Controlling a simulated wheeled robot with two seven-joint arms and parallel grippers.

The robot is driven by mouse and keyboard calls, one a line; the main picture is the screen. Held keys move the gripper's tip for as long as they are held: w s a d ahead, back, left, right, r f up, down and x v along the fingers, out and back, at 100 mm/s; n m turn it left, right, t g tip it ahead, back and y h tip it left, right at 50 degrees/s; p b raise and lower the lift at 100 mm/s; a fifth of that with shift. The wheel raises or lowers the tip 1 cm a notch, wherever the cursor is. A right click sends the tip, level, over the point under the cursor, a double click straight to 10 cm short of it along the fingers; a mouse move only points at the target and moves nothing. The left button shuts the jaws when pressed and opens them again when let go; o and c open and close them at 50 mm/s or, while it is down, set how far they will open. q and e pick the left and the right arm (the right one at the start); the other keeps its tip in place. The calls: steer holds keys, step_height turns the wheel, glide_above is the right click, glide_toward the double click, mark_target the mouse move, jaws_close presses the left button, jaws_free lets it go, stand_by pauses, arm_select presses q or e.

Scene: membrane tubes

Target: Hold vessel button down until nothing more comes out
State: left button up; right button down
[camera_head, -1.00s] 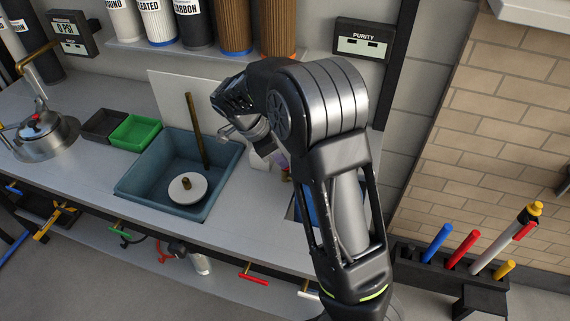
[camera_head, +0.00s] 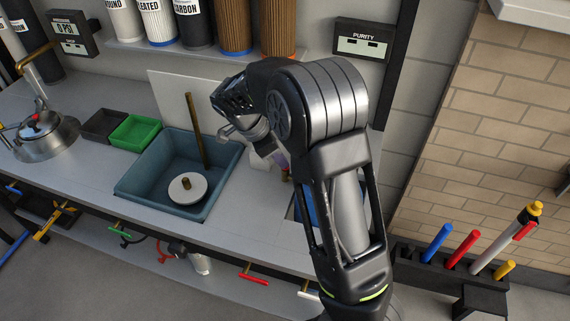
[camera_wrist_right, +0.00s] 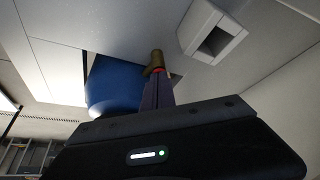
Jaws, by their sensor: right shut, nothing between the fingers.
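My right gripper (camera_wrist_right: 153,84) is shut and empty, its fingers narrowing to a tip in the right wrist view. The tip meets or overlaps a brass-coloured fitting (camera_wrist_right: 156,60) with a red band; I cannot tell whether they touch. A blue rounded vessel (camera_wrist_right: 112,84) is beside the fingers. In the head view my right arm hides most of the blue body below it. A silver domed vessel (camera_head: 44,141) with a red knob (camera_head: 36,118) on top stands at the far left, away from the right gripper. My left gripper is not in view. No liquid flow is visible.
A blue-grey basin (camera_head: 150,187) holds a white disc (camera_head: 187,190) and an upright brass rod (camera_head: 195,130). Green (camera_head: 134,129) and dark (camera_head: 103,125) trays sit left of it. A purity display (camera_head: 362,42) hangs on the wall. The counter front left of my arm is clear.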

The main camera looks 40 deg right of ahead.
steer(key=p+v, duration=0.4)
steer(key=v, duration=0.3)
stand_by(0.8)
stand_by(0.5)
